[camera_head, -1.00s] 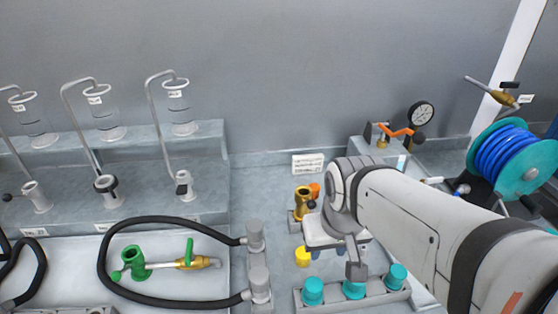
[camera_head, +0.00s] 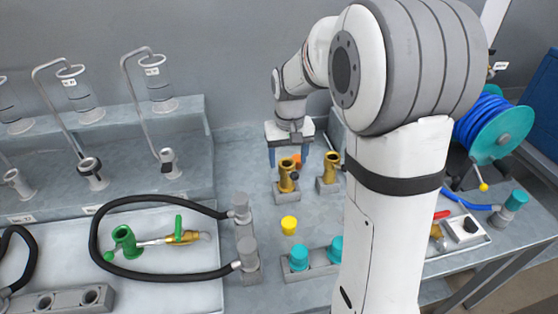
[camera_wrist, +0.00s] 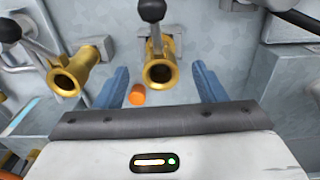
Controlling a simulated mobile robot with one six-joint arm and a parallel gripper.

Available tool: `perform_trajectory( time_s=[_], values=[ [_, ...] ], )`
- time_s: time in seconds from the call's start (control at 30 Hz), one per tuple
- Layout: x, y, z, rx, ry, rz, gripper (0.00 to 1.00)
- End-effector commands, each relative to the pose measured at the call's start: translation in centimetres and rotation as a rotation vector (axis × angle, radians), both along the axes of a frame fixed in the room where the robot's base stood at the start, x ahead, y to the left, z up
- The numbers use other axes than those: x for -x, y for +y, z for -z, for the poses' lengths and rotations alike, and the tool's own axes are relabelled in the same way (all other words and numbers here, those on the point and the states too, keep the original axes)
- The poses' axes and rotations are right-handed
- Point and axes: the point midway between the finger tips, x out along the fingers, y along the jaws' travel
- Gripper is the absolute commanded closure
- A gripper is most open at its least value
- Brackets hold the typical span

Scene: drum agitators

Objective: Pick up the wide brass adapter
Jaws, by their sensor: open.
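Two brass pieces with open round mouths and black-knobbed levers stand upright on grey blocks. One brass piece (camera_head: 287,175) is in front of my gripper; the other brass piece (camera_head: 329,170) is to its right. In the wrist view one brass piece (camera_wrist: 160,71) shows between my fingers and another (camera_wrist: 67,80) lies to the left, outside them. I cannot tell which is the wide adapter. My gripper (camera_head: 289,158) is open, its blue fingers spread and empty. In the wrist view my gripper (camera_wrist: 161,80) shows no finger contact with brass.
An orange cylinder (camera_wrist: 137,95) lies close by the fingers. A yellow cap (camera_head: 289,225) and a rack with teal caps (camera_head: 299,257) stand in front. A black hose (camera_head: 150,276) loops over the tray at left. A blue hose reel (camera_head: 497,135) is at right.

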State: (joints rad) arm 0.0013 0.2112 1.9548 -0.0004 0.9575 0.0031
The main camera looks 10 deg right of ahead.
Motion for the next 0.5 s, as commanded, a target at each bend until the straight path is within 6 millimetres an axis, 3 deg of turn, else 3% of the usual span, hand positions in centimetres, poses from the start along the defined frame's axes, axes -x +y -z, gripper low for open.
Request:
perform_trajectory(
  time_s=[0.13, 0.5],
  values=[
    [-1.5, 0.0, 0.9, 0.0, 0.016, 0.0, 0.36],
    [-1.6, 0.1, 4.7, 0.0, 0.022, -0.001, 0.36]
  ],
)
